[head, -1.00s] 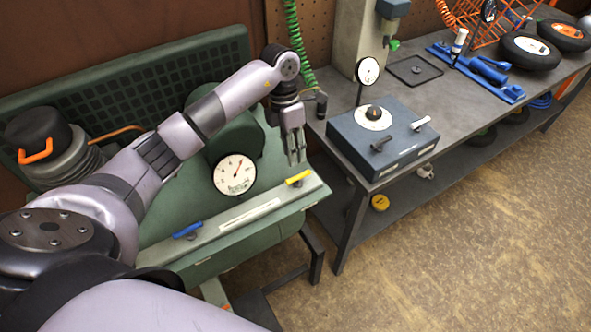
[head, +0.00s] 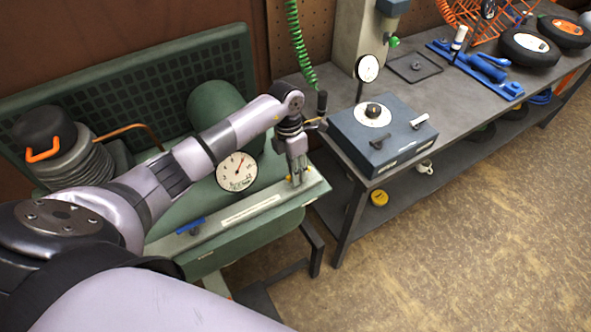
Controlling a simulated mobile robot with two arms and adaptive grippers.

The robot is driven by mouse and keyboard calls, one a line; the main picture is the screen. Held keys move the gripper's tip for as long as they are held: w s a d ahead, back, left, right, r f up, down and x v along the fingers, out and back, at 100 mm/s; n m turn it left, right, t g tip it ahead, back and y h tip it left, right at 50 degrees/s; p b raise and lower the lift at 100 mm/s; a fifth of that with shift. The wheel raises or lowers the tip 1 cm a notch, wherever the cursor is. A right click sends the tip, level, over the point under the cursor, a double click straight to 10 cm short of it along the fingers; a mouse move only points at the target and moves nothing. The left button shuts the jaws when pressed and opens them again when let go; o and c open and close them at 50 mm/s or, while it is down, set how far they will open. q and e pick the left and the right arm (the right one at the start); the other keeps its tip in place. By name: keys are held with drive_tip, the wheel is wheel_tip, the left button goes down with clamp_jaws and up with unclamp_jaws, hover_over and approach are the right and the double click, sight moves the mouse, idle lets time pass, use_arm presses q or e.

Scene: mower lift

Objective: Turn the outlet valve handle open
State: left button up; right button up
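A green compressor carries a front panel (head: 245,210) with two valve handles on it. The blue handle (head: 191,226) is at the panel's left end and lies along the panel. The yellow handle (head: 289,178) is at the right end and is mostly hidden behind my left gripper (head: 298,180). That gripper points down with its fingertips at the yellow handle. Whether the fingers are closed on it cannot be told. I cannot read which handle is marked as the outlet valve. A round white gauge (head: 236,171) stands behind the panel. My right gripper is not in view.
A grey workbench (head: 290,82) stands right of the compressor, with a blue-grey box (head: 380,135) near its edge. A green coiled hose (head: 298,45) hangs behind my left wrist. The floor (head: 470,230) in front of the bench is clear.

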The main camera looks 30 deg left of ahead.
use_arm(q)
clamp_jaws()
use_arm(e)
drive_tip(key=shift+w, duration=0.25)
use_arm(q)
drive_tip(key=shift+n, duration=0.3)
drive_tip(key=n, duration=0.3)
drive_tip(key=shift+s+t, duration=0.1)
drive_tip(key=shift+t, duration=0.2)
drive_tip(key=n, duration=0.4)
drive_tip(key=shift+d+r+n+t+p, duration=0.15)
drive_tip(key=shift+d+n+t+p, duration=0.15)
drive_tip(key=shift+t+p, duration=0.1)
drive_tip(key=n+t+p, duration=0.1)
drive_tip(key=n, duration=0.4)
drive_tip(key=shift+d, duration=0.2)
drive_tip(key=n, duration=0.4)
drive_tip(key=shift+d+t+y+p, duration=0.1)
drive_tip(key=shift+t+y+p, duration=0.2)
drive_tip(key=shift+y+p, duration=0.1)
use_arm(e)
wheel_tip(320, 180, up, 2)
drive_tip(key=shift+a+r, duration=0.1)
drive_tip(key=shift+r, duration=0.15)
use_arm(q)
drive_tip(key=shift+n, duration=0.5)
